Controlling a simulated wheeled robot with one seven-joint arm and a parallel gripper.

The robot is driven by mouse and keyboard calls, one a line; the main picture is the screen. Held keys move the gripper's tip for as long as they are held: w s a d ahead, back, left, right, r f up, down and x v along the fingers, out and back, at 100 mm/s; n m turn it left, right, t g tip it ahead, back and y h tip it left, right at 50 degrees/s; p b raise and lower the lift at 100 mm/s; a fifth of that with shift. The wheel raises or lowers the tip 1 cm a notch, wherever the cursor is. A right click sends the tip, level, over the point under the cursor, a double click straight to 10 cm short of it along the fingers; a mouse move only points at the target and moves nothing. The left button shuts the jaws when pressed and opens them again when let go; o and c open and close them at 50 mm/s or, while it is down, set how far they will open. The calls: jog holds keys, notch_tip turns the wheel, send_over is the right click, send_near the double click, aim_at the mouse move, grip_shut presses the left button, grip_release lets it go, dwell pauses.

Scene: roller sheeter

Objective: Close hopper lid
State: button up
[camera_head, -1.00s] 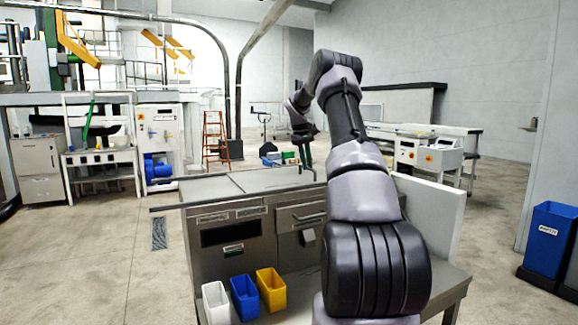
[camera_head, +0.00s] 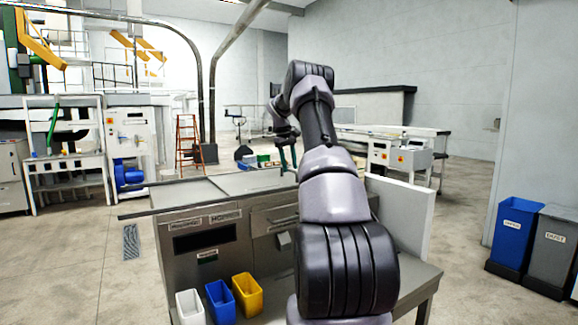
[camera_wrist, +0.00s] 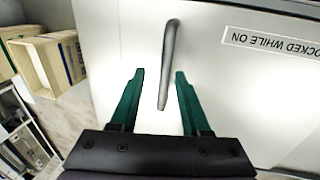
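My gripper (camera_wrist: 157,85) is open, its two green fingers apart. In the wrist view they point at a pale metal panel (camera_wrist: 215,45) with a bar handle (camera_wrist: 168,62). The handle's lower end lies between the fingers, with gaps on both sides. I cannot tell how far the panel is beyond the fingertips, or whether it is the hopper lid. A label (camera_wrist: 270,42) on it reads upside down, partly "OCKED WHILE ON". In the head view my gripper (camera_head: 284,155) is small, at the far edge of the steel machine (camera_head: 215,225), partly hidden by my arm.
White, blue and yellow bins (camera_head: 219,301) stand before the steel machine. A white upright panel (camera_head: 400,207) is at its right. Blue and grey waste bins (camera_head: 535,245) stand at far right. Beige boxes (camera_wrist: 45,62) show left in the wrist view.

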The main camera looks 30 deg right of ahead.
notch_tip(320, 180, up, 10)
jog(key=a, duration=0.2)
jog(key=shift+r, duration=0.25)
jog(key=shift+a, duration=0.15)
dwell(0.4)
